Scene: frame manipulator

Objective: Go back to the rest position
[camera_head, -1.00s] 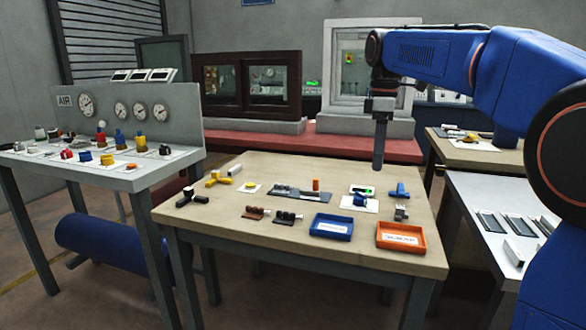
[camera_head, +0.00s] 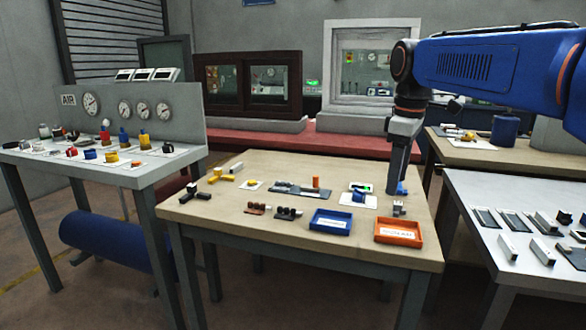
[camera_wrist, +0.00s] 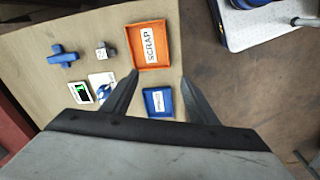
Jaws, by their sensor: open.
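My gripper (camera_head: 398,180) hangs pointing down over the back right part of the wooden table (camera_head: 262,170) in the head view. The orange scrap tray (camera_wrist: 137,50) and the blue tray (camera_wrist: 151,92) show below and beyond the fingers.
The orange tray (camera_head: 398,241) and blue tray (camera_head: 331,233) stand at the table's front right. Several small parts lie on the table. A white side table (camera_head: 475,185) is at right, a gauge bench (camera_head: 120,178) at left. Air above the table is clear.

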